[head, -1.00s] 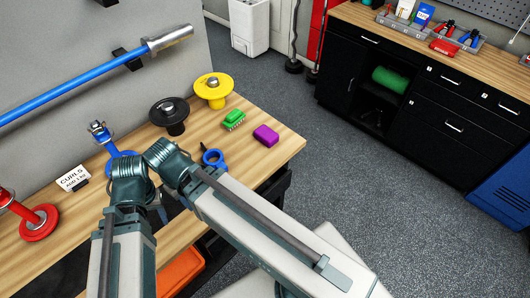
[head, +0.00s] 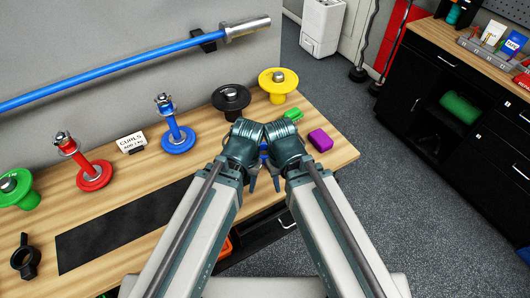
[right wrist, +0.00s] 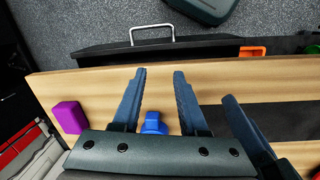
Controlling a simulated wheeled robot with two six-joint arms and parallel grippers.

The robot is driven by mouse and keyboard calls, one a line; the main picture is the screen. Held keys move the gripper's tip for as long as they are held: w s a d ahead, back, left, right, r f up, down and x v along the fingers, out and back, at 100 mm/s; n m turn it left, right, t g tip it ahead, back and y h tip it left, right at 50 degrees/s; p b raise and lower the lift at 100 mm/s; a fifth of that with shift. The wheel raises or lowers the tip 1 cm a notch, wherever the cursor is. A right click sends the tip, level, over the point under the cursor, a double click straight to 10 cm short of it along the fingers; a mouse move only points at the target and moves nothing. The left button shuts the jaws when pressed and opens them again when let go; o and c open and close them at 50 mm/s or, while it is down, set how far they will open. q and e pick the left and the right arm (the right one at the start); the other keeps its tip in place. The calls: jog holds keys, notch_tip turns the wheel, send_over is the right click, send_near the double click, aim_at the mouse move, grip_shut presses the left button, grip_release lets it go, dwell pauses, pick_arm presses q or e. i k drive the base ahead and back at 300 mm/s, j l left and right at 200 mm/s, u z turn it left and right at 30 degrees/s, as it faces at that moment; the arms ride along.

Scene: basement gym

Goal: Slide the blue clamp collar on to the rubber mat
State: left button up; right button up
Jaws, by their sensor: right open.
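The blue clamp collar (right wrist: 153,124) lies on the wooden bench. In the right wrist view it shows between the bases of my right gripper's fingers, partly covered by the gripper body. My right gripper (right wrist: 160,71) is open, its fingers spread on either side of the collar in that view; contact cannot be told. In the head view the collar is mostly hidden behind my wrists. My left gripper (head: 252,183) is mostly hidden there; one dark finger shows, and its opening cannot be told. The black rubber mat (head: 120,226) lies flat along the bench, left of both grippers.
A purple block (head: 320,140) and green brush (head: 293,115) lie right of my wrists. Yellow (head: 278,85), black (head: 231,98), blue (head: 177,139), red (head: 95,176) and green (head: 18,190) weight stands line the back. A black collar (head: 26,258) lies left of the mat.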

aim_at(264, 146)
jog(key=l+u, duration=0.9)
